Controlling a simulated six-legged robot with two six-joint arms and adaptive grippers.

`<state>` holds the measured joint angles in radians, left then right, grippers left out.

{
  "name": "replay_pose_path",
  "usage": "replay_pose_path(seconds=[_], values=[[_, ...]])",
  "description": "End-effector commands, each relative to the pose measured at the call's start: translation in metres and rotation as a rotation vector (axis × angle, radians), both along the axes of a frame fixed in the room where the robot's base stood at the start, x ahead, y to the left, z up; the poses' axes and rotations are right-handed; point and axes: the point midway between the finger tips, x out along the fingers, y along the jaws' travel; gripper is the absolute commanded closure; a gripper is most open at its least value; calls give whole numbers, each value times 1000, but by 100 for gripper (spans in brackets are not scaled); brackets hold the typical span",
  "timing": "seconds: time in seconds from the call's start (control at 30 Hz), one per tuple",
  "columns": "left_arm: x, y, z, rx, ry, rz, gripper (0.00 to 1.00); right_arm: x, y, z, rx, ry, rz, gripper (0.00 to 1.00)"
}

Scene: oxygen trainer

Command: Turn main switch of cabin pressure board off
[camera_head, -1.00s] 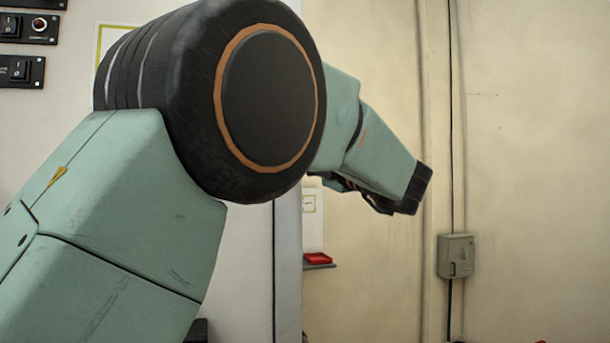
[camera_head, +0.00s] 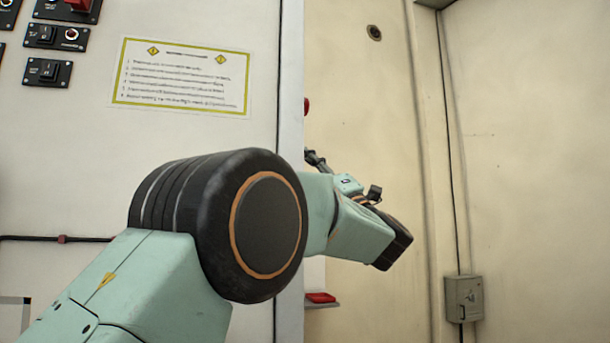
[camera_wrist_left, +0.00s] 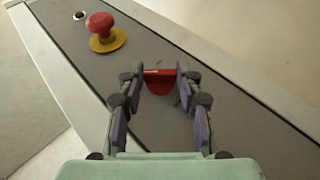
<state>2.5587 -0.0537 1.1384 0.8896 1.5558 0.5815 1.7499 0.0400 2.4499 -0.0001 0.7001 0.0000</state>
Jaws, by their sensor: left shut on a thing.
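In the left wrist view, a red switch handle (camera_wrist_left: 159,84) sits on a dark grey panel (camera_wrist_left: 236,104). The fingers of my left gripper (camera_wrist_left: 160,74) are on both sides of it, shut on the handle. A red mushroom button (camera_wrist_left: 100,26) on a yellow base stands farther up the same panel. In the head view, only a dark part of my left gripper (camera_head: 317,160) shows beyond the arm, by the edge of the white board. The switch handle cannot be made out there. My right gripper is not in view.
Small black switch panels (camera_head: 55,36) and a yellow-bordered instruction sheet (camera_head: 181,77) are on the white board at left. A grey box (camera_head: 463,298) is on the beige wall at right. A red object (camera_head: 320,297) lies on a low shelf.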

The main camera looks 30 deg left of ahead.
Motion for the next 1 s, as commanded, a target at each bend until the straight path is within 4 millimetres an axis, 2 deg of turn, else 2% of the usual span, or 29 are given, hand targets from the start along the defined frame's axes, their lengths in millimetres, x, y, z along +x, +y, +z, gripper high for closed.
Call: replay_pose_path(seconds=[0.03,0.5,0.53,0.77,1.0], values=[[2,1,-6,0,3,2,96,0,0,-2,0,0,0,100],[2,1,-4,7,-3,1,96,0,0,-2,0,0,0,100],[2,1,-4,7,-3,1,62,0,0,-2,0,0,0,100],[1,0,-2,9,-5,1,42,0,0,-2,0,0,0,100],[0,0,0,10,-7,0,42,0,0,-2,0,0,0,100]])
